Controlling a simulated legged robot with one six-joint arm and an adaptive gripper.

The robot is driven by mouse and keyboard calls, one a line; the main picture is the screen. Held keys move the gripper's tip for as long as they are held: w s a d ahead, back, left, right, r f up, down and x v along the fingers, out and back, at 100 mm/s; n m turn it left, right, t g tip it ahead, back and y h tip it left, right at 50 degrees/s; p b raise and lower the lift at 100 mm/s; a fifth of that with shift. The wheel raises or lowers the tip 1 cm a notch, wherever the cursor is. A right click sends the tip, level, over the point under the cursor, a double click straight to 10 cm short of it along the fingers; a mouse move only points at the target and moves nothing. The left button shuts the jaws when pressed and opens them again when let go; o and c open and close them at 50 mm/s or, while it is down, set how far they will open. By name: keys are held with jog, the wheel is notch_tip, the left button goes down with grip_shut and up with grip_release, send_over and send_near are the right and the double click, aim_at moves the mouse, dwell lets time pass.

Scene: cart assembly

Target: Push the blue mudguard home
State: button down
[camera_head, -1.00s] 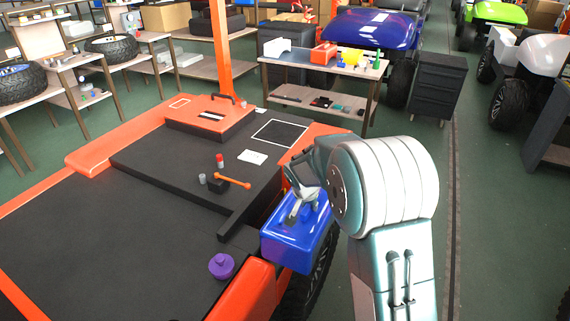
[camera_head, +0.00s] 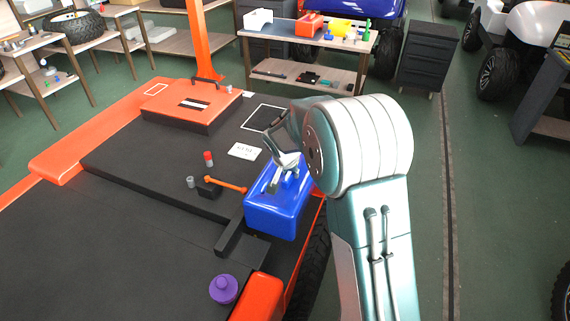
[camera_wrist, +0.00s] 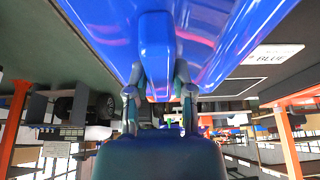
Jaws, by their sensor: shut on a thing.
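The blue mudguard (camera_head: 275,217) is a glossy block-like cover at the right side of the cart (camera_head: 125,215), above the dark wheel (camera_head: 318,255). It overlaps part of the deck's dark edge bar. I cannot tell whether it touches the cart beneath. My gripper (camera_head: 287,165) is over its top. In the wrist view my gripper (camera_wrist: 158,90) is shut on a raised blue grip of the mudguard (camera_wrist: 215,45), one finger on each side. The mudguard's underside is hidden.
An orange body panel (camera_head: 262,298) and a purple knob (camera_head: 223,289) are in front. An orange-handled tool (camera_head: 225,183), a red-capped piece (camera_head: 208,158) and a white card (camera_head: 244,151) lie on the deck.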

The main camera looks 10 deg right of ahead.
jog(key=shift+w, duration=0.2)
jog(key=shift+d, duration=0.25)
jog(key=shift+s+r, duration=0.1)
jog(key=shift+s, duration=0.1)
jog(key=shift+a+f, duration=0.25)
jog(key=shift+f, duration=2)
